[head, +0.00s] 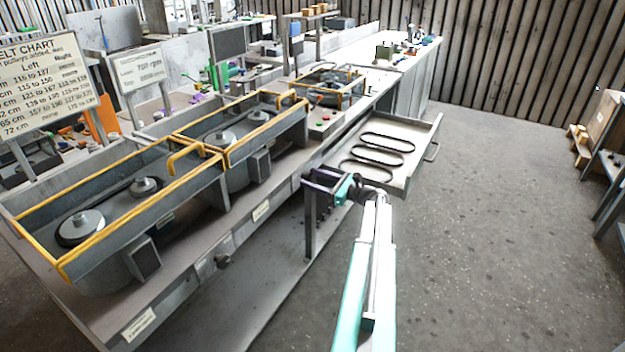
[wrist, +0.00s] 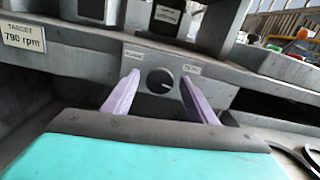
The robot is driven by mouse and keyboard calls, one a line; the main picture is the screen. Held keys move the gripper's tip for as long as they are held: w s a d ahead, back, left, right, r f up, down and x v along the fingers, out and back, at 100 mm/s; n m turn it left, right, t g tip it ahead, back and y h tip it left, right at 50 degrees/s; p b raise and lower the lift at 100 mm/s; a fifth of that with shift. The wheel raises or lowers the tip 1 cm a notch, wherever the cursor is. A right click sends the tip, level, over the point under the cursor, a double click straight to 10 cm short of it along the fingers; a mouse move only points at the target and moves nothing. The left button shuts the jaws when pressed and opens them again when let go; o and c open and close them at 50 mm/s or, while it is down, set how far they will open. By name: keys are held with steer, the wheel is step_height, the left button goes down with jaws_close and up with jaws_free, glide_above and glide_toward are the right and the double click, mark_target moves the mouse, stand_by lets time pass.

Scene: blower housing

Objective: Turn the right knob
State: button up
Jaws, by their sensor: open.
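A round dark knob (wrist: 160,80) with a light pointer mark sits on the grey bench front in the wrist view. My gripper (wrist: 159,77) is open, with one purple finger on each side of the knob. The fingers appear apart from it; whether the tips reach past its face I cannot tell. In the head view my gripper (head: 318,183) is at the bench front near the drawer, and this knob is hidden there. Another knob (head: 222,261) shows farther left on the bench front.
An open drawer (head: 425,150) holding several dark belts juts out just right of my gripper. Yellow-railed housings (head: 150,215) with pulleys stand on the bench. A target sign (wrist: 24,37) reads 790 rpm. The floor (head: 500,220) to the right is clear.

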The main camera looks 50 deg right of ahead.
steer(key=shift+w, duration=0.1)
steer(key=c, duration=0.9)
steer(key=shift+a, duration=0.5)
steer(key=shift+c, duration=0.8)
steer(key=shift+d, duration=0.35)
steer(key=shift+f, duration=0.1)
steer(key=shift+b, duration=0.35)
steer(key=shift+n, duration=0.4)
